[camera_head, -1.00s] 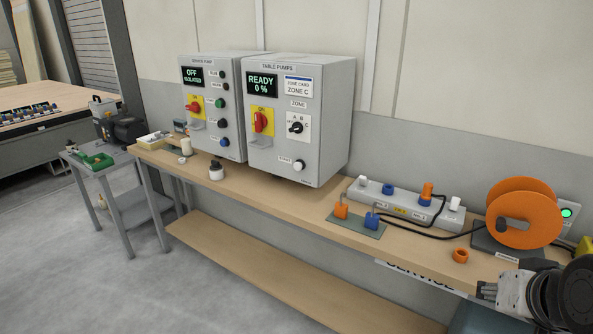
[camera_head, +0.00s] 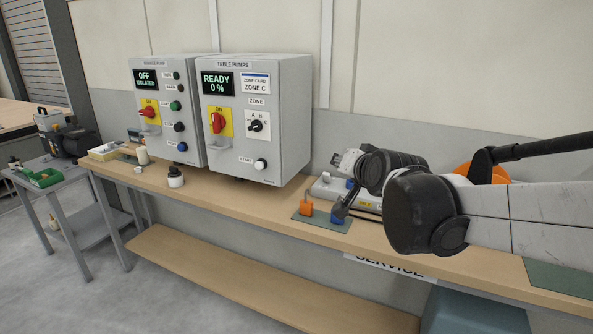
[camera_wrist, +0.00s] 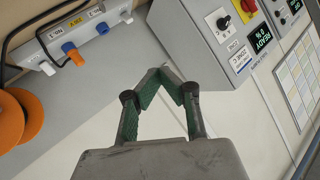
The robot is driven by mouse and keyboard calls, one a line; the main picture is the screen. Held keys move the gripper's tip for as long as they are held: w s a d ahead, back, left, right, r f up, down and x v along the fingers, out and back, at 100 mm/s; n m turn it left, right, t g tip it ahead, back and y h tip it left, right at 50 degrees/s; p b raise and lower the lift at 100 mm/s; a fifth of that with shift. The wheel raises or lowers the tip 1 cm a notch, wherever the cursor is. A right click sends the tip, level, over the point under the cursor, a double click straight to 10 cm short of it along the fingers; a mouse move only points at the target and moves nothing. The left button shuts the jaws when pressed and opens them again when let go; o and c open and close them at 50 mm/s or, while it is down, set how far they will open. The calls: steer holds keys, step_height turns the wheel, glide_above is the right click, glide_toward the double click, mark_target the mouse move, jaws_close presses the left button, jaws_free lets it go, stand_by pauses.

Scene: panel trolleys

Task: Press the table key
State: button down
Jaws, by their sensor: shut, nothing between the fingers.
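The service pump box (camera_head: 170,110), reading OFF ISOLATED, is just left. The socket strip (camera_wrist: 85,32) and orange reel (camera_wrist: 20,120) lie right, partly behind my arm.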

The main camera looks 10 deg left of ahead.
mark_target(259, 166)
steer(key=w+a+f+m+t+y+b, duration=0.1)
steer(key=w+a+f+y+b, duration=0.15)
steer(key=w+a, duration=0.45)
steer(key=w+a+f+m+t+y+b, duration=0.1)
steer(key=w+a+f, duration=0.2)
steer(key=a, duration=0.8)
steer(key=a+f+m+t+b, duration=0.1)
steer(key=a+f, duration=0.3)
steer(key=a, duration=0.3)
steer(key=w+a+f+m+t+y+b, duration=0.1)
steer(key=a+f, duration=0.4)
steer(key=a, duration=0.2)
steer(key=shift+t, duration=0.4)
steer(key=shift+w+y, duration=0.2)
steer(key=shift+y, duration=0.05)
steer(key=w+d, duration=0.1)
steer(key=w, duration=0.7)
steer(key=shift+w+d, duration=0.2)
steer(key=shift+d, duration=0.2)
steer(key=shift+w+d, duration=0.15)
steer(key=shift+w, duration=0.25)
